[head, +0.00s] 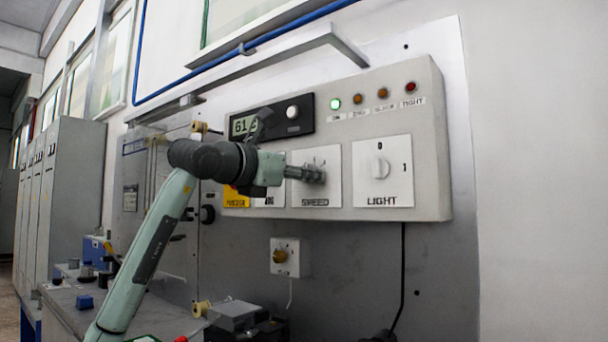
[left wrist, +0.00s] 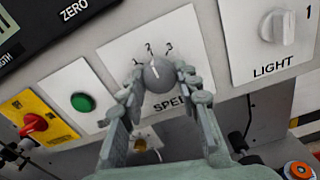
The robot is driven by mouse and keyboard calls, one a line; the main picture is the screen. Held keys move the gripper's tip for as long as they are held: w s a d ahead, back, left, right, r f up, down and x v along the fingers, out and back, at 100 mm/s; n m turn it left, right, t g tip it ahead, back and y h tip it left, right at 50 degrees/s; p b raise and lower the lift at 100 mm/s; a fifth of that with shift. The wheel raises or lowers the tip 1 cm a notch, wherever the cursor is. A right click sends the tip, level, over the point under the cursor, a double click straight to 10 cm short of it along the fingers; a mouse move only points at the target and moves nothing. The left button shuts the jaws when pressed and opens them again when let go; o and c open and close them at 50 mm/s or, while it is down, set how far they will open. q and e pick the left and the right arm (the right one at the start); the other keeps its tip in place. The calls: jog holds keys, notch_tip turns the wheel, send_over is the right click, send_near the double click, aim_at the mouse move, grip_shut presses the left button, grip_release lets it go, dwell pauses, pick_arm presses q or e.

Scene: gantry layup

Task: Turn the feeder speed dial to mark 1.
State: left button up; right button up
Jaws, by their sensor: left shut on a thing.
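The feeder speed dial is a grey round knob (left wrist: 158,74) on a white plate marked SPEED, with marks 1, 2 and 3 above it in the left wrist view. Its white pointer line points up, near mark 2. My left gripper (left wrist: 160,90) is shut on the knob, with a finger at each side. In the head view my left gripper (head: 308,174) reaches from the left to the SPEED plate (head: 323,158) and hides the knob. My right gripper is in neither view.
Right of the dial is the LIGHT switch (head: 380,168). Left of it are a green button (left wrist: 83,102) and a red switch on a yellow plate (left wrist: 33,123). Above are a display (head: 243,125) and several indicator lamps. A small box with a yellow knob (head: 290,257) sits below.

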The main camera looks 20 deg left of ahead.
pick_arm(q)
jog(key=shift+c, duration=0.5)
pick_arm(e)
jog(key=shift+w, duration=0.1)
pick_arm(q)
jog(key=n+b, duration=0.2)
jog(key=n, duration=0.7)
jog(key=shift+b, duration=0.3)
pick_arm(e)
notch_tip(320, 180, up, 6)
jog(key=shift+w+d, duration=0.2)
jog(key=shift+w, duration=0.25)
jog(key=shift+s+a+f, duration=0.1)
pick_arm(q)
jog(key=o, duration=1.2)
jog(key=shift+c, duration=0.2)
